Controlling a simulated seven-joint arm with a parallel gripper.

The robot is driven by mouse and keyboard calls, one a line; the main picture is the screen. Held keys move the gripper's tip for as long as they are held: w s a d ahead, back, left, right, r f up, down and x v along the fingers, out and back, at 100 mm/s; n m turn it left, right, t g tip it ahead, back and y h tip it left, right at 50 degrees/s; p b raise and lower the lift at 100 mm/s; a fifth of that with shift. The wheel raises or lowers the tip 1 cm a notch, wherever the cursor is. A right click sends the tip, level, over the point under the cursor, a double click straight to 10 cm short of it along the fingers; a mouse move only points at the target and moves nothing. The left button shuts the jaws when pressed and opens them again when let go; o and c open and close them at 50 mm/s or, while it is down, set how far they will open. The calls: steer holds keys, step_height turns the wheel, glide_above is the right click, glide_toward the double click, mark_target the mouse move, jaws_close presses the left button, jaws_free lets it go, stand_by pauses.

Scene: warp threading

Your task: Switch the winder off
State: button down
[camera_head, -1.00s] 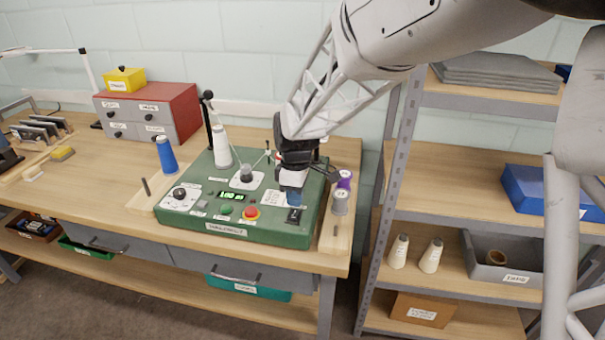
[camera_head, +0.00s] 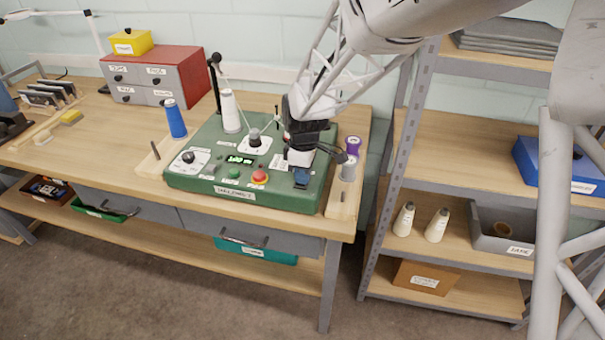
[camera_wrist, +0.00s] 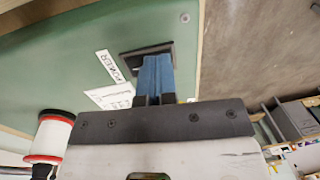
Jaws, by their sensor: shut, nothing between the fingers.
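The winder (camera_head: 213,178) is a green console on the wooden bench in the head view. Its small display (camera_head: 239,160) is lit green. My gripper (camera_head: 301,184) points down at the right front of the console, its blue fingers shut and empty. In the wrist view the blue fingertips (camera_wrist: 154,62) are at a black switch plate (camera_wrist: 135,58) beside a white POWER label (camera_wrist: 110,66). They cover much of the plate and appear to reach it; contact is unclear. The switch's position is hidden.
A red button (camera_head: 259,176) and a black knob (camera_head: 188,157) are on the same panel. A white cone (camera_head: 230,112) stands behind, and purple and grey spools (camera_head: 349,168) are close right of my gripper. Shelves (camera_head: 398,160) stand further right.

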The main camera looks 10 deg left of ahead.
steer(key=shift+s+f+t, duration=0.4)
steer(key=shift+f+t, duration=0.15)
steer(key=shift+t, duration=0.35)
steer(key=shift+s+d+f, duration=0.1)
steer(key=shift+f, duration=0.15)
steer(key=shift+s+f, duration=0.1)
steer(key=shift+f, duration=0.05)
steer(key=shift+w+r, duration=0.25)
steer(key=shift+w, duration=0.7)
steer(key=shift+r, duration=0.15)
step_height(320, 180, up, 15)
steer(key=shift+s, duration=0.35)
